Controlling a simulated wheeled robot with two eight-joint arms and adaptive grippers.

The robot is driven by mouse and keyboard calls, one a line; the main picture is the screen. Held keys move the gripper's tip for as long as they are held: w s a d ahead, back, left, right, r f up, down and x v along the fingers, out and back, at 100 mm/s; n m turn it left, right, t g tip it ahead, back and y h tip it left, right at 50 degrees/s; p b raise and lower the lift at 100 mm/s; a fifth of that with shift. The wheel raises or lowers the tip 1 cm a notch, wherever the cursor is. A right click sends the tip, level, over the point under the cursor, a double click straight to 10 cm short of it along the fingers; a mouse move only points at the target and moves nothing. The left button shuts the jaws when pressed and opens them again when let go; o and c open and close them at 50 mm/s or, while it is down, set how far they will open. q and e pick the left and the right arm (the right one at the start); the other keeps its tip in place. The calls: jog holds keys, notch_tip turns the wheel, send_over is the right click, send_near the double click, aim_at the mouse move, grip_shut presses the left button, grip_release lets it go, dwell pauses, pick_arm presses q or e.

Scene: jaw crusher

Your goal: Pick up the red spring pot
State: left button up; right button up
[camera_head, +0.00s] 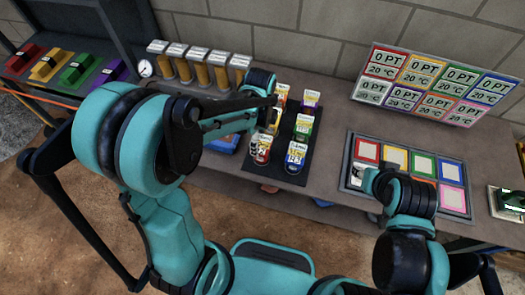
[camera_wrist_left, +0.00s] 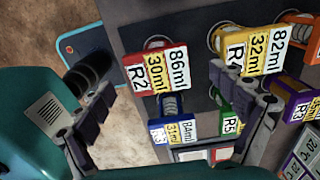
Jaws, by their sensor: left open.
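The red spring pot (camera_head: 260,150) stands at the front left of the dark mat (camera_head: 285,174) on the bench. In the left wrist view the red pot (camera_wrist_left: 158,68), labelled R2, shows beyond the gap between the fingers. My left gripper (camera_wrist_left: 166,98) is open and empty, with one finger on each side of the view. In the head view the left gripper (camera_head: 266,95) is above the back left of the mat, and its fingertips are hard to make out. My right gripper (camera_head: 368,184) is over the coloured panel; its jaws are unclear.
Close to the red pot stand the blue pot (camera_head: 295,157), the green pot (camera_head: 303,127) and the yellow pot (camera_wrist_left: 245,45). A purple pot (camera_head: 310,98) is at the back. Tall tubes (camera_head: 200,66) stand behind my left arm. A panel of coloured squares (camera_head: 423,165) is at right.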

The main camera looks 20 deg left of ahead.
aim_at(262, 144)
pick_arm(q)
jog(key=f, duration=0.2)
jog(key=f+b, duration=0.1)
jog(key=f, duration=0.2)
jog(key=shift+s+d, duration=0.15)
jog(key=shift+d, duration=0.05)
jog(key=shift+r, duration=0.1)
jog(key=c, duration=1.5)
jog(key=shift+o, duration=0.2)
